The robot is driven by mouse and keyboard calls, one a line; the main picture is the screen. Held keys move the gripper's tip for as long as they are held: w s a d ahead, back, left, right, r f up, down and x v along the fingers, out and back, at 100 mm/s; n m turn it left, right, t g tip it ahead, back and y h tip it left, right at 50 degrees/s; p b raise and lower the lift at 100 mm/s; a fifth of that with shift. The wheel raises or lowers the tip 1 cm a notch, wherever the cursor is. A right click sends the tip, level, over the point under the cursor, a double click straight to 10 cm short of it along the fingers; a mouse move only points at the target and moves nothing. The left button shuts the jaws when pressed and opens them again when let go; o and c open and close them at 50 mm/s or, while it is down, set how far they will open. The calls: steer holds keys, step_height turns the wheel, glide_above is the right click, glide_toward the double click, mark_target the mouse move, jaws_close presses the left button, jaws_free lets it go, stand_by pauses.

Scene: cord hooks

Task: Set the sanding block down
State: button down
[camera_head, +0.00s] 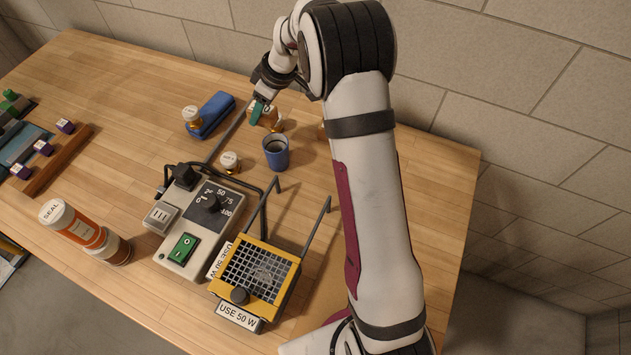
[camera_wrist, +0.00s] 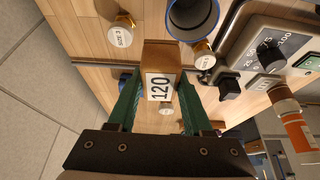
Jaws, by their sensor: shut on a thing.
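The sanding block (camera_wrist: 162,58) is brown with a white label reading 120, seen in the wrist view between the two green fingers. My gripper (camera_wrist: 160,92) is shut on it. In the head view my gripper (camera_head: 259,107) is at the back of the bench, beyond the blue cup. There the block is largely hidden by the fingers and small brass parts around it. I cannot tell whether its underside touches the bench.
A blue cup (camera_head: 276,153) stands close by, with brass-based, white-topped pieces (camera_head: 231,162) around it. A blue case (camera_head: 211,114) lies to the left. A control box (camera_head: 199,219) with a cord and a yellow-framed grille unit (camera_head: 258,272) stand nearer. Bare bench (camera_head: 140,130) lies left.

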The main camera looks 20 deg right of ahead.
steer(key=s+d, duration=0.8)
steer(key=s, duration=0.3)
steer(key=s+d, duration=0.9)
steer(key=s, duration=0.3)
steer(key=shift+m, duration=0.3)
steer(key=w+a+f, duration=0.2)
steer(key=a, duration=0.1)
steer(key=w+a+f, duration=0.2)
steer(key=w+a, duration=0.1)
steer(key=w+a+f, duration=0.2)
steer(key=a+f, duration=0.1)
steer(key=shift+w, duration=0.35)
steer(key=shift+w+f, duration=0.1)
steer(key=shift+f, duration=1.8)
steer(key=shift+c, duration=1.6)
jaws_free()
steer(key=shift+f, duration=0.15)
